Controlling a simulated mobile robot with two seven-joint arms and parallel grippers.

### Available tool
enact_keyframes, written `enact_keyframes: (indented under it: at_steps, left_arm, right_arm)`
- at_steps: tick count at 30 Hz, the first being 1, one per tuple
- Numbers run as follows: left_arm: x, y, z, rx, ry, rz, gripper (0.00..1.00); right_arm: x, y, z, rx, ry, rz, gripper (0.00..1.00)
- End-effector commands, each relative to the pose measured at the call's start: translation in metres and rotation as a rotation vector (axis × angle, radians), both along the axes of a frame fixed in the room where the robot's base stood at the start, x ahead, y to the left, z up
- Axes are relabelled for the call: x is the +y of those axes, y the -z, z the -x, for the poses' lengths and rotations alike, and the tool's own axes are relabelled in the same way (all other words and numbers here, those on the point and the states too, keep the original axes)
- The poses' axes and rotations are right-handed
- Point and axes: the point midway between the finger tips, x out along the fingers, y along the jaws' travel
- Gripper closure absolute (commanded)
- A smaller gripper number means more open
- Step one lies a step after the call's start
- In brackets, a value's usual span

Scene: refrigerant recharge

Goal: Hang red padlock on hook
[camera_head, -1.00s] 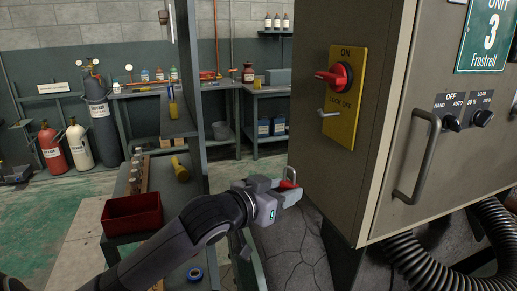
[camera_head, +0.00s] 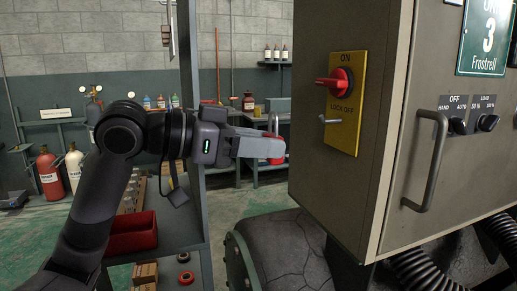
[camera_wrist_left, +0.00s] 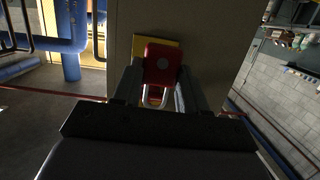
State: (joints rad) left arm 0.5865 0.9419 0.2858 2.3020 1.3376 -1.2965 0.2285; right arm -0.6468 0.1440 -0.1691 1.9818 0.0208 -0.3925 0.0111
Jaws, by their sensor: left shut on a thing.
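My left gripper (camera_head: 264,146) is shut on the red padlock (camera_head: 276,149), left of the grey cabinet. The padlock's metal shackle (camera_head: 274,123) stands up above the fingers, and the fingers hide much of the body. The small metal hook (camera_head: 328,119) sticks out from the yellow plate (camera_head: 347,128) on the cabinet side, under the red switch handle (camera_head: 335,82). The padlock is apart from the hook, to its left and slightly lower. In the left wrist view the red padlock (camera_wrist_left: 163,62) sits between the fingertips, with the yellow plate behind it. My right gripper is not in view.
The grey cabinet (camera_head: 300,180) fills the right side, with a bar handle (camera_head: 428,165) on its front. A shelf with a red bin (camera_head: 133,235) stands at left, behind my arm. The space between padlock and hook looks clear.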

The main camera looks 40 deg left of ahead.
Motion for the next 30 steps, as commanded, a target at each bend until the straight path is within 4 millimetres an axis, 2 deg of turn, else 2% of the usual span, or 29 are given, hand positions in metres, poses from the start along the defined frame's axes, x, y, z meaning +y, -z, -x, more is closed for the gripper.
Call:
enact_keyframes:
  at_steps: [8,21,30]
  left_arm:
    - [-0.004,-0.005,-0.001,0.000,0.015,0.002,0.82]
    - [-0.019,-0.005,-0.028,0.000,0.014,0.003,0.82]
    - [-0.030,-0.005,-0.046,0.000,0.014,0.004,0.82]
  right_arm:
    - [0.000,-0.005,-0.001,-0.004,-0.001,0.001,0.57]
    - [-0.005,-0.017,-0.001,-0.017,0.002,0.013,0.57]
    - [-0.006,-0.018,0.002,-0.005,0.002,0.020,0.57]
